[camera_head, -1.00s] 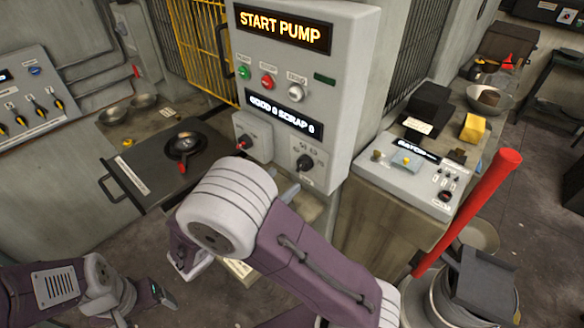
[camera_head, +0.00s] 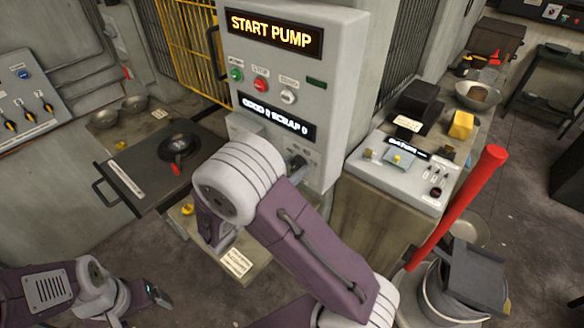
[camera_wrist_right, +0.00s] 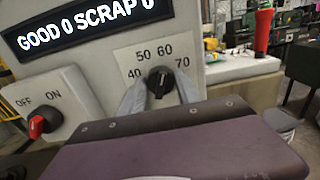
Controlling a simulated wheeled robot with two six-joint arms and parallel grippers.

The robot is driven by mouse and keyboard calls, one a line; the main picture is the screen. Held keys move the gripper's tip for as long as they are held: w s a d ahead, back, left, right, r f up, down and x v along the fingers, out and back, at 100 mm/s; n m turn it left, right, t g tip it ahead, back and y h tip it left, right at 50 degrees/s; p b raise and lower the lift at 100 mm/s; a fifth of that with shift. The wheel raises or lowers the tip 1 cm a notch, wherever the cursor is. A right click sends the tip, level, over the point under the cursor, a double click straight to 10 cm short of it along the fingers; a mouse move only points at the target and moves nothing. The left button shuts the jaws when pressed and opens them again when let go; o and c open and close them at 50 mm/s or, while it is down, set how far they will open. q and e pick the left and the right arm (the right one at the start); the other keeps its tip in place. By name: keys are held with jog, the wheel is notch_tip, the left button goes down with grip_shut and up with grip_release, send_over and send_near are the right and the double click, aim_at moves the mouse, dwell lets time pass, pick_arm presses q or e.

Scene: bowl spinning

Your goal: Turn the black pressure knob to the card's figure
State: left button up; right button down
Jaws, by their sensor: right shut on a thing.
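The black pressure knob (camera_wrist_right: 160,82) sits on the grey panel under a scale marked 40, 50, 60 and 70. Its pale mark points up, roughly toward 60. My right gripper (camera_wrist_right: 161,94) has one finger on each side of the knob and is shut on it. In the head view the knob (camera_head: 297,163) is partly covered by my right arm. My left gripper (camera_head: 158,296) is low at the left, away from the panel; its jaws are too small to judge. A white card (camera_head: 237,262) lies low below the panel; its print is too small to read.
A red-handled OFF/ON switch (camera_wrist_right: 40,123) is left of the knob. The lit display (camera_head: 275,34) reads START PUMP. A black plate with a pan (camera_head: 178,147) is at left. A control box (camera_head: 400,170) and a red pole (camera_head: 462,205) stand at right.

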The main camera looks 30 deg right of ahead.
jog(key=m+b, duration=0.4)
jog(key=m, duration=0.1)
jog(key=shift+s+f, duration=0.1)
jog(key=shift+f, duration=0.1)
jog(key=shift+r+m+b, duration=0.15)
jog(key=shift+m+b, duration=1.45)
jog(key=shift+m, duration=0.5)
jog(key=c, duration=0.9)
grip_release()
jog(key=shift+d, duration=0.1)
jog(key=b+v, duration=0.1)
jog(key=v, duration=0.8)
